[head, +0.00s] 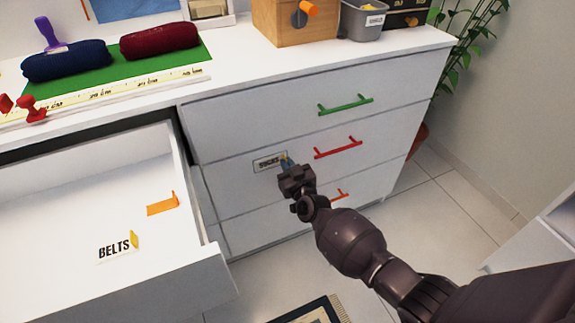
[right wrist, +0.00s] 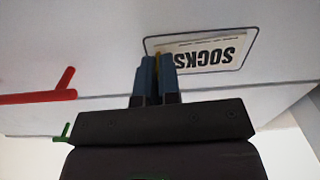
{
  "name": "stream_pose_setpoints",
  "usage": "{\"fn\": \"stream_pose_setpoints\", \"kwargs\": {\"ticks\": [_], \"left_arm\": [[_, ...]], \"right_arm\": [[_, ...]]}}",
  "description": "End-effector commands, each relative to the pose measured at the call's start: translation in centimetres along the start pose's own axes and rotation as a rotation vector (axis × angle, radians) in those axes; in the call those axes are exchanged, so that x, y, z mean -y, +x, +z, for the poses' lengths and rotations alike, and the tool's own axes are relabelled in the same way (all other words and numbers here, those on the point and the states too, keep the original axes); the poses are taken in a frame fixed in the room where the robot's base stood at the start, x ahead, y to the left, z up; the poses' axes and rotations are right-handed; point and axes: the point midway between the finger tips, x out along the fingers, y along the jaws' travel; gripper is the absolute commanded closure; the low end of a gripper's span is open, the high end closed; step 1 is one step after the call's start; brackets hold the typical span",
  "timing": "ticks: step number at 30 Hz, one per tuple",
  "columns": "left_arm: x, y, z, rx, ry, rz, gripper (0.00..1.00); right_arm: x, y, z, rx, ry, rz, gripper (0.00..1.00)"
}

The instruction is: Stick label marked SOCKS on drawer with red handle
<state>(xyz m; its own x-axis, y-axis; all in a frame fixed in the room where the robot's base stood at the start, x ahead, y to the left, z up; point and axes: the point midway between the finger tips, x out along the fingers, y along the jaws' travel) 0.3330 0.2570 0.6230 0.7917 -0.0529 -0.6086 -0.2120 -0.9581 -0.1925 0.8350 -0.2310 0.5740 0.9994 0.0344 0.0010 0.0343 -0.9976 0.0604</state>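The SOCKS label (head: 268,162) is at the front of the drawer with the red handle (head: 338,148), left of that handle. In the right wrist view the label (right wrist: 215,55) shows upside down, inside a thin black outlined rectangle on the drawer front and slightly tilted against it. I cannot tell whether it is flat against the surface. My right gripper (head: 287,166) is shut on the label's yellow tab, its blue fingers (right wrist: 156,75) on both sides of it. The red handle (right wrist: 40,95) is apart from the gripper. My left gripper is not in view.
A green-handled drawer (head: 345,104) is above and an orange-handled one below. An open drawer (head: 70,210) at left holds a BELTS label (head: 115,248) and an orange piece (head: 162,204). Rolled clothes (head: 160,40), a wooden box (head: 293,22) and a grey bin (head: 363,20) stand on top.

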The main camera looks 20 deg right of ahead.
Motion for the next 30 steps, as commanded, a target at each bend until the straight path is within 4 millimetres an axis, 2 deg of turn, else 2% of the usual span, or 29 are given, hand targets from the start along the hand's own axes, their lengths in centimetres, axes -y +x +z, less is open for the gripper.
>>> {"fn": "stream_pose_setpoints", "kwargs": {"ticks": [4,6,10,16,21,22,30], "left_arm": [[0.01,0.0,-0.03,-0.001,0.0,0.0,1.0],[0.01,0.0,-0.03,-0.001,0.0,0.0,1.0],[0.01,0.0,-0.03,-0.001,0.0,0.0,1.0],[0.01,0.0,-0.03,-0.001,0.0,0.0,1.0],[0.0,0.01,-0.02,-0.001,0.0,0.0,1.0],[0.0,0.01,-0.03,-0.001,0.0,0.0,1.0],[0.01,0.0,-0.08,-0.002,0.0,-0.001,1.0]], "right_arm": [[-0.06,0.17,-0.23,-0.003,0.0,0.0,1.0],[-0.06,0.17,-0.23,-0.003,0.0,0.0,0.85],[-0.05,0.12,-0.18,-0.002,0.0,0.0,0.66],[-0.02,0.08,-0.12,-0.002,0.0,0.0,0.65],[-0.01,0.06,-0.1,-0.001,0.0,0.0,0.39],[-0.01,0.06,-0.09,-0.001,0.0,0.0,0.36],[-0.01,-0.01,-0.11,-0.001,0.0,0.0,0.36]]}}
